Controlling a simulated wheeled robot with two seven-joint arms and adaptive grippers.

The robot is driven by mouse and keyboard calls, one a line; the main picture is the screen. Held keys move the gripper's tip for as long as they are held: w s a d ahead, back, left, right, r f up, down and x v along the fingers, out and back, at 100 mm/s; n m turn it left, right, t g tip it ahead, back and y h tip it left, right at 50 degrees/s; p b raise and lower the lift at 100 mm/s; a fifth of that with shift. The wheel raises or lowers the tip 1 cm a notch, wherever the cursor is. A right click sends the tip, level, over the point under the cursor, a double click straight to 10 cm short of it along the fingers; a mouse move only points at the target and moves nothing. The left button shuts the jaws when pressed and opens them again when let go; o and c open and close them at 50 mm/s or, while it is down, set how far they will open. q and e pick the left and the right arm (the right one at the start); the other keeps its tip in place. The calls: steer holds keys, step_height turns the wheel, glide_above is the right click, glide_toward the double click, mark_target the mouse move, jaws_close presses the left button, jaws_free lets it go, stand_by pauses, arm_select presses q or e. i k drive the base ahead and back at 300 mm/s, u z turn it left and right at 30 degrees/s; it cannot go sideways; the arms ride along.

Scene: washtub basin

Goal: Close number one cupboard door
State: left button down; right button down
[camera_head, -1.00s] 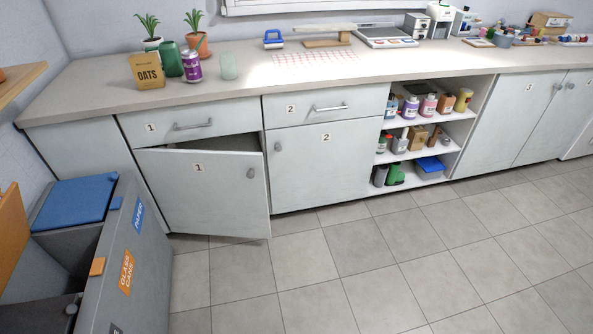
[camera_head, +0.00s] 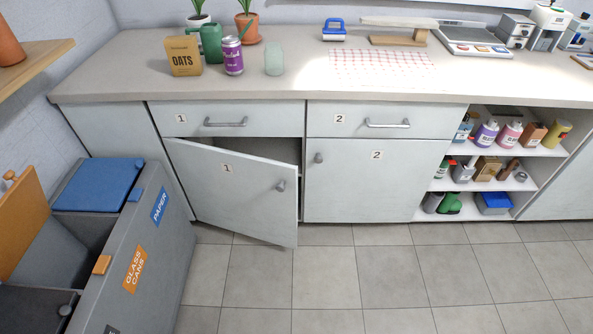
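The number one cupboard door (camera_head: 235,195) is ajar below the number one drawer. Its left side stays at the cabinet and its right edge, with a grey knob (camera_head: 280,186), stands out over the floor. A dark gap shows along its top and right side. The number one drawer (camera_head: 225,119) above it is shut. The number two cupboard door (camera_head: 360,185) to its right is shut. Neither of my grippers is in view.
A grey recycling bin (camera_head: 150,270) with an open orange lid (camera_head: 22,225) stands close left of the door. An open shelf unit (camera_head: 480,185) is to the right. The tiled floor (camera_head: 330,275) in front is clear. The counter (camera_head: 120,70) holds several items.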

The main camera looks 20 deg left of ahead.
mark_target(252, 195)
steer(key=u, duration=0.45)
steer(key=i, duration=0.85)
steer(key=u, duration=0.6)
